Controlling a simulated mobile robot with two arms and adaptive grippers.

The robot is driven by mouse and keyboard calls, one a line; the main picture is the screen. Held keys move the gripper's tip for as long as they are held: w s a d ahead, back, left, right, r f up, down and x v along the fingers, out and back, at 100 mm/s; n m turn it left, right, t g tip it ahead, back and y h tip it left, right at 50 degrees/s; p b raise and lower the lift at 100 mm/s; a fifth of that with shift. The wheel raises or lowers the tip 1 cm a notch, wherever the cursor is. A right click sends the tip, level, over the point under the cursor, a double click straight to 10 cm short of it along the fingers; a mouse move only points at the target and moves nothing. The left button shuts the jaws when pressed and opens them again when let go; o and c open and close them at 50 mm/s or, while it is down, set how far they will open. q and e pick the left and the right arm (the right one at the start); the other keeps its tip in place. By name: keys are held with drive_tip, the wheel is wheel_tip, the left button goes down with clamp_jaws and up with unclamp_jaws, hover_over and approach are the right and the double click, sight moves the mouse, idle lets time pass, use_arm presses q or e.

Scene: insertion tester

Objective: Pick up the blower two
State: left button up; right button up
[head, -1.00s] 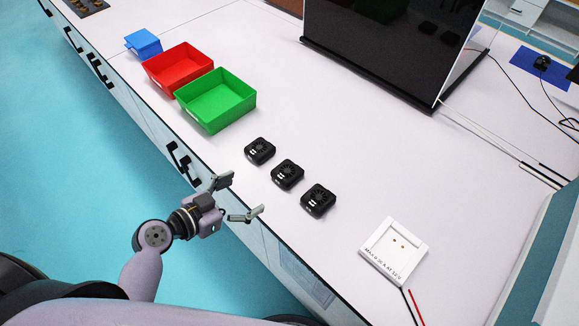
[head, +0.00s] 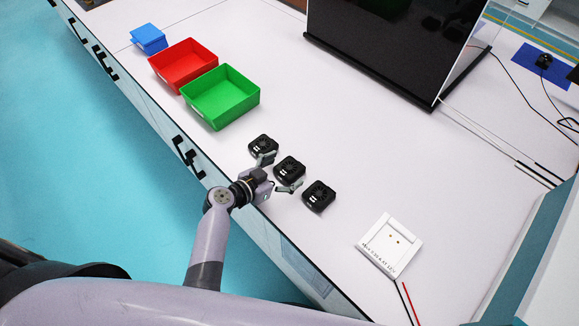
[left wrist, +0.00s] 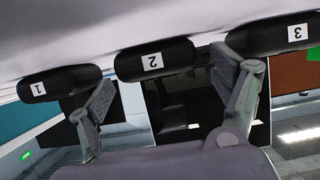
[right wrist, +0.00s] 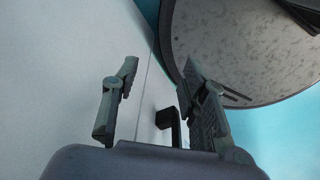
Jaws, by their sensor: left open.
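Three small black blowers stand in a row on the white table. Blower two (head: 288,167) is the middle one. Its label "2" shows on its side in the left wrist view (left wrist: 155,61). My left gripper (head: 277,172) is open at the table's near edge, with its fingers on either side of blower two's near side. In the left wrist view the open fingers (left wrist: 163,74) lie left and right of blower two; I cannot tell if they touch it. My right gripper (right wrist: 158,75) is open and empty in the right wrist view, away from the blowers.
The neighbouring blowers (head: 263,146) (head: 319,195) stand close on both sides. Green (head: 236,107), red (head: 183,66) and blue (head: 149,40) bins are at the upper left. A white tester (head: 390,245) with wires is at lower right. A dark screen (head: 390,50) stands behind.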

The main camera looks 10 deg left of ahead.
use_arm(q)
drive_tip(key=shift+w+d+f, duration=0.25)
drive_tip(key=shift+w, duration=0.1)
drive_tip(key=shift+c, duration=0.4)
drive_tip(key=c, duration=1.2)
drive_tip(key=shift+o, duration=0.2)
drive_tip(key=shift+r, duration=0.1)
